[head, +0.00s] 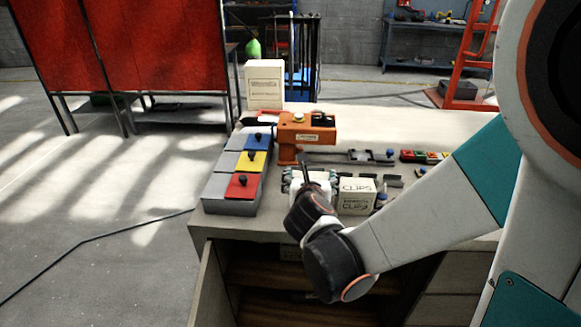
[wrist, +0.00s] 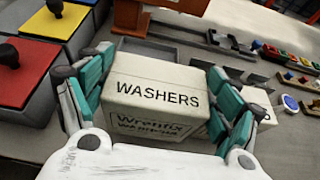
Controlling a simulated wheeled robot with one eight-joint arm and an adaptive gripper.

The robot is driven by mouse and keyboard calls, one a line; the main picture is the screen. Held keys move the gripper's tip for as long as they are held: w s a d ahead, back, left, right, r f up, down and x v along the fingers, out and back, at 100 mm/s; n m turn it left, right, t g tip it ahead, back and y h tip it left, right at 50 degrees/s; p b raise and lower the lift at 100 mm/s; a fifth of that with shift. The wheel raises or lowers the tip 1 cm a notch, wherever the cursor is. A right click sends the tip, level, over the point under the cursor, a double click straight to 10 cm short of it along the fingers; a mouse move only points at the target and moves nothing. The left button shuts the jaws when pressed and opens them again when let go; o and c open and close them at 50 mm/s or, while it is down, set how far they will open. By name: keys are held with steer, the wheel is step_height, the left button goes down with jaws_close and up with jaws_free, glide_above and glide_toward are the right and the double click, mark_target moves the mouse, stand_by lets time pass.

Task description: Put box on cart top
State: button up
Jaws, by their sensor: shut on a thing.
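A white box marked WASHERS (wrist: 158,92) sits between the teal-padded fingers of my gripper (wrist: 160,72) in the wrist view. The fingers are shut on its two sides. In the head view, my gripper (head: 308,182) is over the front of the workbench, and my wrist hides most of the box. A gap between the box and the bench cannot be made out. I cannot tell any thing in view to be the cart for certain.
On the workbench (head: 225,228), a CLIPS box (head: 356,196) stands just right of my gripper. A grey case with red, yellow and blue lids (head: 243,186) is to the left. An orange device (head: 306,132) and a tall white box (head: 264,85) stand behind. Open floor lies left.

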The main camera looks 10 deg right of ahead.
steer(key=shift+f+b, duration=0.55)
steer(key=shift+f, duration=0.9)
steer(key=shift+f, duration=0.1)
steer(key=shift+f, duration=0.15)
steer(key=o, duration=1.3)
steer(key=shift+a+r, duration=0.1)
steer(key=shift+r, duration=0.25)
